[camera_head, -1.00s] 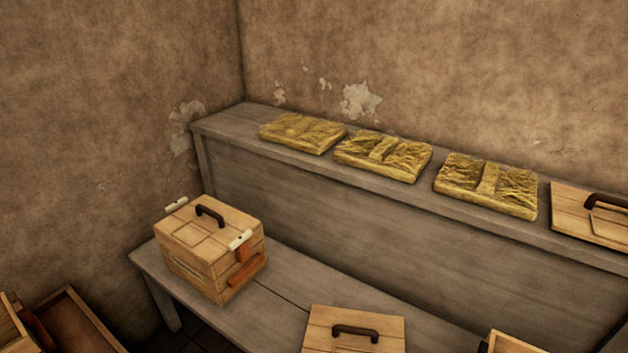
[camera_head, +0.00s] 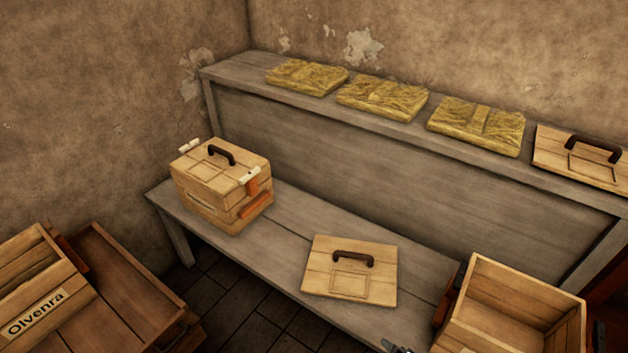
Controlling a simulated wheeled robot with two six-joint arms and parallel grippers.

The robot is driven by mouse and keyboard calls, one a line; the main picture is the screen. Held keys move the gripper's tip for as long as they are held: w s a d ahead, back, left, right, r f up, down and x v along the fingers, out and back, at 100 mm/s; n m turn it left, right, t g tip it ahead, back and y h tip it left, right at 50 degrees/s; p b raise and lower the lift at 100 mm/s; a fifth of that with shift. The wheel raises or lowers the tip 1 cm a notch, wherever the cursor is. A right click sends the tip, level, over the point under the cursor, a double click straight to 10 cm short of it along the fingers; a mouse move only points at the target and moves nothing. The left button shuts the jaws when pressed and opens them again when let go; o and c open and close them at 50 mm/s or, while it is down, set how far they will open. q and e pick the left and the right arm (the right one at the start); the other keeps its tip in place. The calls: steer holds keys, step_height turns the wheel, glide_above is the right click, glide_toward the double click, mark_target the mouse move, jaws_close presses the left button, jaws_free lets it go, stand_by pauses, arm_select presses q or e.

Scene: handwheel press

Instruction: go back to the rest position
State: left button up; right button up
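Neither of my grippers can be made out in the head view. A small grey metallic piece (camera_head: 396,347) shows at the bottom edge, too cut off to identify. A closed wooden box (camera_head: 222,185) with a dark handle and white and orange-red fittings stands on the lower bench (camera_head: 290,240). A wooden lid (camera_head: 350,270) with a dark handle lies flat on the same bench to its right. An open wooden crate (camera_head: 520,300) stands at the bottom right, partly cut off.
Several yellow wrapped slabs (camera_head: 382,97) and another handled lid (camera_head: 582,160) lie on the raised back shelf (camera_head: 235,75). At the lower left are a crate labelled "Olvenra" (camera_head: 38,290) and a brown wooden tray (camera_head: 125,275). Dark floor tiles (camera_head: 230,310) show between them and the bench.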

steer(key=s+d+f+m+g+h+p, duration=0.1)
steer(key=s+d+f+m+g, duration=0.2)
steer(key=s+f, duration=0.45)
steer(key=s+d+f+m+g+h+p, duration=0.1)
steer(key=s+d+f+m+g+p, duration=0.15)
steer(key=s+f+m, duration=0.4)
arm_select(q)
steer(key=r, duration=0.1)
steer(key=s+r+p, duration=0.1)
steer(key=r, duration=0.2)
steer(key=shift+s+r, duration=0.35)
steer(key=shift+s, duration=0.05)
arm_select(e)
steer(key=s+d+f+m+g, duration=0.1)
steer(key=s+d, duration=0.3)
steer(key=s, duration=0.5)
steer(key=s+d+f+m+g+h, duration=0.1)
steer(key=s+d+f+m, duration=0.3)
steer(key=s, duration=0.5)
steer(key=shift+s+g, duration=0.15)
steer(key=shift+g, duration=0.3)
steer(key=shift+d+f+m, duration=0.1)
steer(key=shift+m, duration=0.15)
